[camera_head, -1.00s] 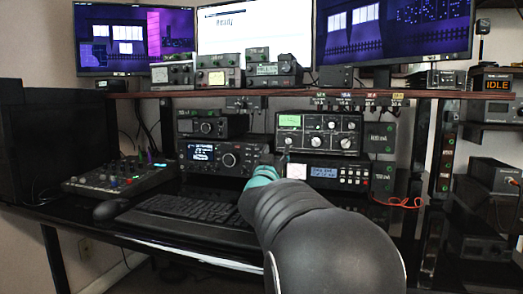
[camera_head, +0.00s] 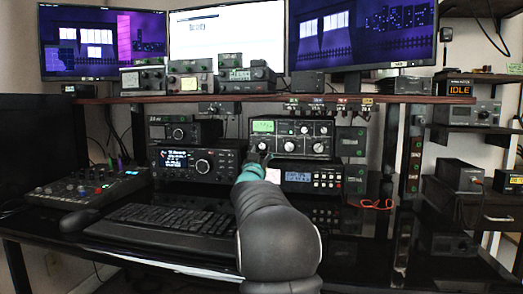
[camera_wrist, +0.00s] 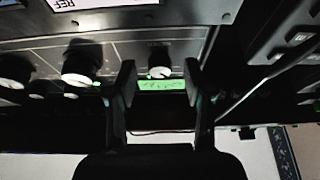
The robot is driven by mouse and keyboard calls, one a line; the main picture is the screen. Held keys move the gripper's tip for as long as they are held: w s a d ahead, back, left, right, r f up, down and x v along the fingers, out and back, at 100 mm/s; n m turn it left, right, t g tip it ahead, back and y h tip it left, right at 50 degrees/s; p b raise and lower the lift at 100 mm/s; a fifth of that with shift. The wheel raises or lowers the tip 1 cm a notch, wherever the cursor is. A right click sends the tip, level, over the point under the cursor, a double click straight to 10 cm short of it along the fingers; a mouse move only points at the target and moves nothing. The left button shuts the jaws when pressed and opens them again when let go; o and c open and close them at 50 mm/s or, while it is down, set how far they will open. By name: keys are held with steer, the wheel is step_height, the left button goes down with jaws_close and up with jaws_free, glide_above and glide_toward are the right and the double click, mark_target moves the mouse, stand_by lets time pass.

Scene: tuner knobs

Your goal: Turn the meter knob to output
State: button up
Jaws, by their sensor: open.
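In the wrist view the panel appears upside down. A knob (camera_wrist: 159,72) sits beside the green meter (camera_wrist: 162,85), between my gripper's two spread fingers (camera_wrist: 158,80). I cannot tell whether the fingers touch it. Larger knobs (camera_wrist: 80,66) lie to the left there. In the head view my gripper (camera_head: 260,156) is at the panel's lower left and partly hides it.
A radio (camera_head: 197,163) stands left of the tuner, and a unit with a keypad (camera_head: 313,180) sits below it. A shelf (camera_head: 220,98) runs above. A keyboard (camera_head: 160,218) lies in front, and a red cable (camera_head: 377,205) lies to the right.

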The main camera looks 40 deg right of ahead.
steer(key=shift+w+d+r, duration=0.2)
steer(key=shift+w+d, duration=0.1)
steer(key=shift+d, duration=0.05)
jaws_close()
